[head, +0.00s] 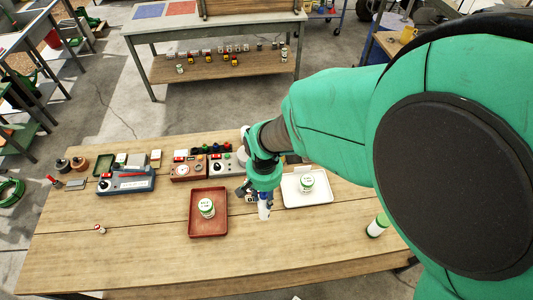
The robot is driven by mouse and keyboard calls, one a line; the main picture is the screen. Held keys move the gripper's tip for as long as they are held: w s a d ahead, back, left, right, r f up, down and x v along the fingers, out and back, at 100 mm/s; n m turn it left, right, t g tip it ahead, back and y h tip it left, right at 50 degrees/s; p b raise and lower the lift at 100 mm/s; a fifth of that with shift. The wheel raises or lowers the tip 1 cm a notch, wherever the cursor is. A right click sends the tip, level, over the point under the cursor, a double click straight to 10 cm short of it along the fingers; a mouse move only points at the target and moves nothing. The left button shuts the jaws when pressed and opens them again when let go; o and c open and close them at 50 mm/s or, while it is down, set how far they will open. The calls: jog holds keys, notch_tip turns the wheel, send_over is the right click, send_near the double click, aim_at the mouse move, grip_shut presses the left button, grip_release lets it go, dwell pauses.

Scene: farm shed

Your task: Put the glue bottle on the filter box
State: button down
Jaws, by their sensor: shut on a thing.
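My gripper (258,196) is over the wooden table, between the red tray and the white tray. It is shut on a small white and blue thing, which looks like the glue bottle (264,212); its lower white part shows below the fingers. The fingers and arm hide the rest, and I cannot tell whether it touches the table. I cannot make out for sure which thing is the filter box; a small tan box (155,158) stands at the back left of the table.
A red tray (193,233) and a white tray (323,199) each hold a white jar. A green-and-white container (377,226) stands at the right. Control boxes (126,182) line the back. A small red-and-white item (99,229) lies front left. The front middle is clear.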

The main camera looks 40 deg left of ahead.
jog(key=w+a+f+p, duration=0.1)
jog(key=w+a+p, duration=0.1)
jog(key=w+a, duration=0.6)
jog(key=a, duration=0.5)
jog(key=shift+w+f, duration=0.25)
jog(key=shift+w, duration=0.15)
jog(key=shift+f, duration=0.1)
jog(key=shift+f+p, duration=0.55)
jog(key=shift+f, duration=1.2)
jog(key=c, duration=1.2)
grip_release()
notch_tip(320, 180, up, 12)
jog(key=shift+r+b, duration=0.1)
jog(key=shift+b, duration=0.8)
